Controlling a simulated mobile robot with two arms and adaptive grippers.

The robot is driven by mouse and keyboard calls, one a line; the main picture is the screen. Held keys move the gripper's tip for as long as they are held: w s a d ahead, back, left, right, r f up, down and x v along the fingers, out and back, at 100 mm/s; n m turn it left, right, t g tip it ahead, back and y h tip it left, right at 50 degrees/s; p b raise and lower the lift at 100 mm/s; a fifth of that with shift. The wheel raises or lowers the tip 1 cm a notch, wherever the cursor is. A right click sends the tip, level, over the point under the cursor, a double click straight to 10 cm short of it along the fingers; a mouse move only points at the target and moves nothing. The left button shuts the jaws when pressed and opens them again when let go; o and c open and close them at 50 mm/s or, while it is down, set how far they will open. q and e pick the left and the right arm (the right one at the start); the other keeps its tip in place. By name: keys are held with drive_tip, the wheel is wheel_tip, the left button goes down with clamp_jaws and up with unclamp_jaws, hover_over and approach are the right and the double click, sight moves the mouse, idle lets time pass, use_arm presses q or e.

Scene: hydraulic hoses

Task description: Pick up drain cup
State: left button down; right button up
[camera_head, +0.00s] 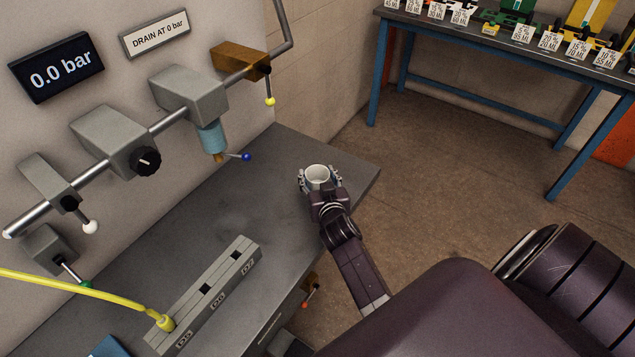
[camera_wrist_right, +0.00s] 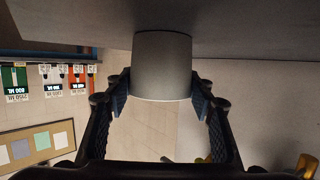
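The drain cup (camera_head: 317,174) is a pale, round, open-topped cup near the right front edge of the grey bench. My right gripper (camera_head: 320,181) reaches it from the front, with one finger on each side of the cup. In the right wrist view the cup (camera_wrist_right: 162,68) appears as a plain grey cylinder between the tips of the widely spread fingers (camera_wrist_right: 161,95). The cup appears upright, its base end against the bench surface. The fingertips are very close to its sides; I cannot tell whether they touch. My left gripper is not in view.
A grey manifold block (camera_head: 210,293) with a yellow hose (camera_head: 90,290) lies on the bench to the left. Pipework with a blue-handled drain valve (camera_head: 245,156) runs along the wall. A blue-legged table (camera_head: 480,95) stands beyond clear floor.

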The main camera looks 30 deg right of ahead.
drive_tip(key=c, duration=0.4)
drive_tip(key=shift+r, duration=0.2)
